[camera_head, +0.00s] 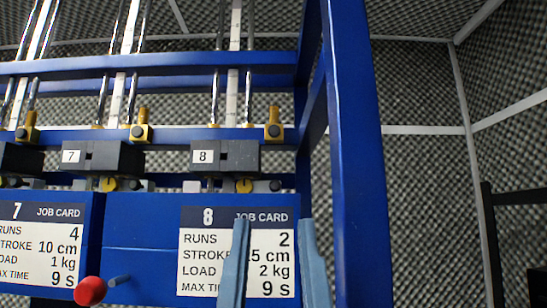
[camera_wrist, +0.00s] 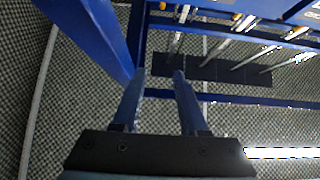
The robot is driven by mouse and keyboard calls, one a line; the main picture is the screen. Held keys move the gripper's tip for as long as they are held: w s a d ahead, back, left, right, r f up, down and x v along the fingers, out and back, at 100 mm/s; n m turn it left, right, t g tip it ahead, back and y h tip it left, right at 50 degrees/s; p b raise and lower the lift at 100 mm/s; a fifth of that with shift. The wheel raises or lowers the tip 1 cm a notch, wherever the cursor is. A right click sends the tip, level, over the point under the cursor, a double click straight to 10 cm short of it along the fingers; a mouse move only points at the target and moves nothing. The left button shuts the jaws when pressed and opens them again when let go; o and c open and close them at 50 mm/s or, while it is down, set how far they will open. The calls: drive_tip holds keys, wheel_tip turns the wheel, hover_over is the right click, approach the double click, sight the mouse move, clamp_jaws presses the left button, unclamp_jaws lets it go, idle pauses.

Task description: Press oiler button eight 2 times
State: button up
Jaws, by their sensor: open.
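In the head view, station eight has a black block (camera_head: 225,156) with a white "8" label. A brass fitting with a dark round face (camera_head: 274,131) stands above its right end; it looks like an oiler, but no label on it shows. A yellow round part (camera_head: 244,186) sits under the block. I cannot tell for certain which is the oiler button. My gripper (camera_head: 275,222) is open and empty, its two blue fingers upright in front of card eight, tips below the fitting. In the wrist view, my gripper (camera_wrist: 160,74) points toward the rack; no button is clear there.
Job card eight (camera_head: 238,250) is partly hidden by my left finger. A thick blue post (camera_head: 360,150) stands close on the right. A red ball knob (camera_head: 90,291) sticks out at lower left. Station seven's block (camera_head: 104,156) is to the left. Foam walls lie behind.

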clamp_jaws()
idle(1.5)
